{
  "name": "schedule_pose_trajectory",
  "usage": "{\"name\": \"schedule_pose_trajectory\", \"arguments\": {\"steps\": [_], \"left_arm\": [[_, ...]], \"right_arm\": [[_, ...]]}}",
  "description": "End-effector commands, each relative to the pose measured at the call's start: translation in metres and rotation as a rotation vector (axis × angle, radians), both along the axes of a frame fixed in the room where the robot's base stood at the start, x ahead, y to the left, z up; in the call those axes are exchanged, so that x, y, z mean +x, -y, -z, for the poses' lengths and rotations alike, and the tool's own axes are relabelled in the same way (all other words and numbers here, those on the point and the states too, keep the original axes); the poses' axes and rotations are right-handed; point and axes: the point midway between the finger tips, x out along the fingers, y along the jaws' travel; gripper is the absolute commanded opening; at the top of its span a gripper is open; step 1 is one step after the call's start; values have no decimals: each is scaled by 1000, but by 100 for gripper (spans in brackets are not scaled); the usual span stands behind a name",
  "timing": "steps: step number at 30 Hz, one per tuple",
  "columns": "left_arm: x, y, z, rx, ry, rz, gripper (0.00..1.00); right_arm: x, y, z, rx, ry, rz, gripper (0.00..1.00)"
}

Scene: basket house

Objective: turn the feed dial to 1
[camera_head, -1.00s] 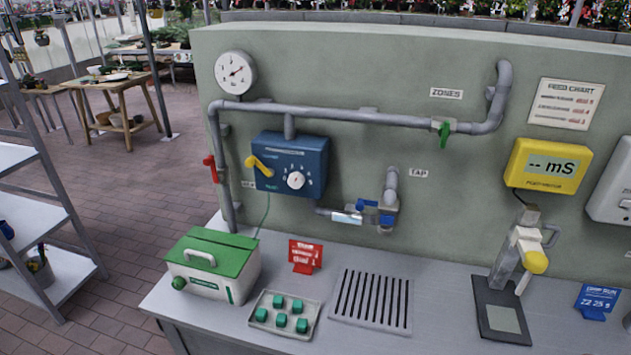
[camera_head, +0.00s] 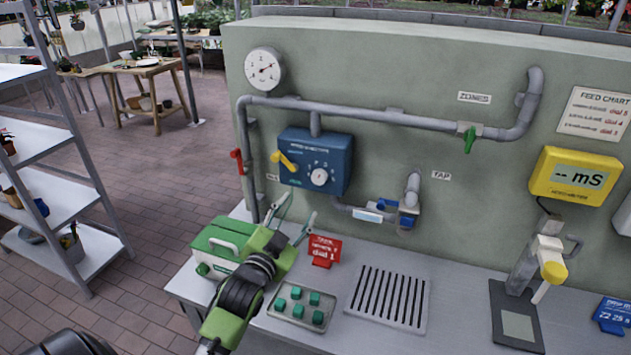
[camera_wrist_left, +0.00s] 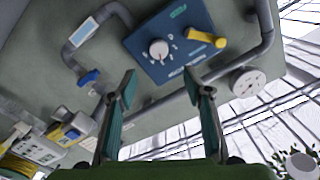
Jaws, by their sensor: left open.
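The feed dial (camera_head: 319,177) is a white round knob with marks around it, on the front of a blue box (camera_head: 341,163) fixed to the grey-green wall. A yellow lever (camera_head: 286,162) sits on the box's left side. My left gripper (camera_head: 297,218) is open and empty, below and in front of the box, apart from the dial. In the left wrist view the dial (camera_wrist_left: 158,49) shows upside down beyond the open fingers (camera_wrist_left: 163,92). The number that the dial points to is too small to read. My right gripper does not show.
Under the gripper stand a green-lidded box (camera_head: 222,240), a tray (camera_head: 291,318) of green cubes and a red card (camera_head: 324,250). Pipes (camera_head: 364,116), a red handle (camera_head: 237,161) and a tap (camera_head: 409,208) surround the blue box. A shelf (camera_head: 55,200) stands at left.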

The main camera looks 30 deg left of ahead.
Motion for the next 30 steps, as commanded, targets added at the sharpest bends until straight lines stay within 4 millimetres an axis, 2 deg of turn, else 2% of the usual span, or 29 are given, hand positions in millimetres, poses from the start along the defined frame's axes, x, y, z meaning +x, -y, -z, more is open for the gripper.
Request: {"name": "schedule_pose_trajectory", "arguments": {"steps": [5, 19, 24, 30], "left_arm": [[23, -5, -4, -1, 0, 1, 46], [103, -24, -3, -3, -1, 1, 46], [121, -28, -1, -3, -3, 2, 46], [130, -30, 0, -2, -2, 2, 46]], "right_arm": [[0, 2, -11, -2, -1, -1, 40], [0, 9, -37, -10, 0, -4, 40], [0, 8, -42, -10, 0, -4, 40], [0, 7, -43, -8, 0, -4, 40]]}}
